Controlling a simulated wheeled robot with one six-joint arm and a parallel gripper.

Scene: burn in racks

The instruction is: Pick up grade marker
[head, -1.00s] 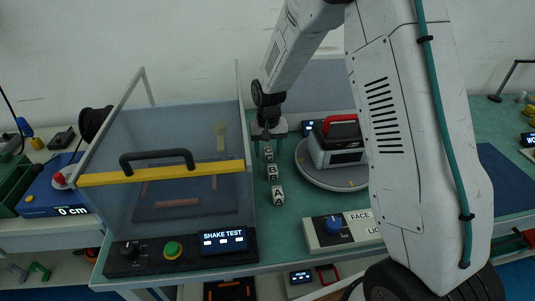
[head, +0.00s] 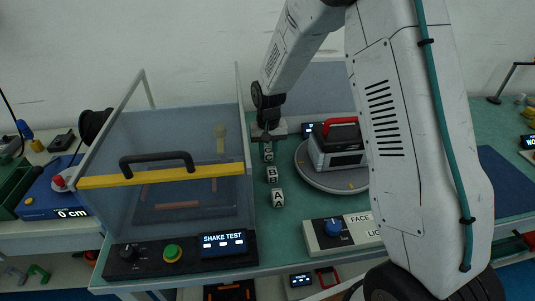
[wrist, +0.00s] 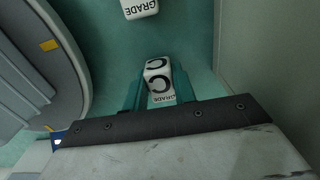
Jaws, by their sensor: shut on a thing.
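Three white grade marker cubes stand in a row on the green bench. The C marker (head: 268,157) is at the back, the B marker (head: 272,175) in the middle and the A marker (head: 278,198) nearest. My gripper (head: 268,147) is down over the C marker. In the wrist view, the teal fingers of my gripper (wrist: 157,88) are shut on the C marker (wrist: 158,76), one on each side, with its C and the word GRADE showing. Another grade marker (wrist: 139,7) is cut off at the top edge of the wrist view, apart from the fingers.
A clear shake test box (head: 165,217) with a yellow bar and black handle stands close on the left. A round grey turntable (head: 315,180) carrying a red-handled device (head: 340,145) is close on the right. A control box with a blue knob (head: 333,227) sits in front.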

